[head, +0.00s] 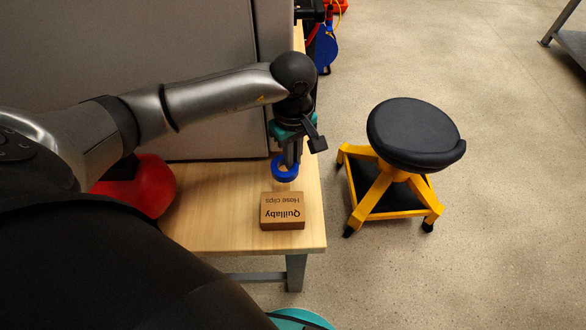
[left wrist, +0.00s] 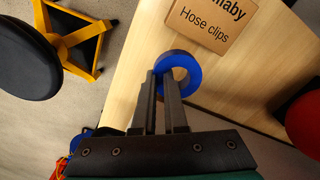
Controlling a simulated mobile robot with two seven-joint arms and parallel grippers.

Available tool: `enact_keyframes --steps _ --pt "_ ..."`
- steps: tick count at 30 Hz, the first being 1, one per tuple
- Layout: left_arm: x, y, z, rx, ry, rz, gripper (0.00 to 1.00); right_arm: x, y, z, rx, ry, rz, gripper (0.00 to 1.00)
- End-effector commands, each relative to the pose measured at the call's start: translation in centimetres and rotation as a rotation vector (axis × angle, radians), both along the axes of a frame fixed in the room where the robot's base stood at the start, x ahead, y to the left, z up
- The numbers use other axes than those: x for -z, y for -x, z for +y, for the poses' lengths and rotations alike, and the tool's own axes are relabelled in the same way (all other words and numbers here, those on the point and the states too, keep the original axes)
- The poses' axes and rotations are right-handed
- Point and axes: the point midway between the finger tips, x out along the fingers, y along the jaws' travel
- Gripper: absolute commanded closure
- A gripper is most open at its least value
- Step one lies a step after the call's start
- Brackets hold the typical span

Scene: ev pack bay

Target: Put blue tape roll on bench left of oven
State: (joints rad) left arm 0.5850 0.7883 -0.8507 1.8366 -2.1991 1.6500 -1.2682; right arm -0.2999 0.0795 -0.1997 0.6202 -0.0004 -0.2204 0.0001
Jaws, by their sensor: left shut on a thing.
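The blue tape roll (head: 285,172) is a small ring at the wooden bench (head: 215,222), close to the grey oven-like cabinet (head: 130,60). My left gripper (head: 290,160) comes down from above and is shut on the roll's rim. In the left wrist view the roll (left wrist: 180,74) sits between the fingertips (left wrist: 165,85), with bench wood behind it. I cannot tell whether the roll touches the bench. My right gripper is not in view.
A brown "Quillaby Hose clips" box (head: 283,211) stands on the bench close to the roll. A red rounded object (head: 150,185) is at the bench's left. A black stool with yellow legs (head: 415,135) stands on the floor to the right.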

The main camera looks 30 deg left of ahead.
Motion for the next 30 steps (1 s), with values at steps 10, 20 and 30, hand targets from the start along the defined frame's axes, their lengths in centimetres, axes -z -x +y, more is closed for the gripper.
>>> enact_keyframes --steps 10,20,30 --pt "4.7 0.1 -0.1 -0.002 0.001 0.000 1.00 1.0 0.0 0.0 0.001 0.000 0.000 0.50" --pt "5.4 -0.4 0.2 -0.001 0.000 -0.004 1.00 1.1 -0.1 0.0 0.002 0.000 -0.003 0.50" --pt "5.6 -0.4 0.2 -0.002 0.000 -0.004 0.77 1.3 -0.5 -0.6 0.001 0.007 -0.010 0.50"
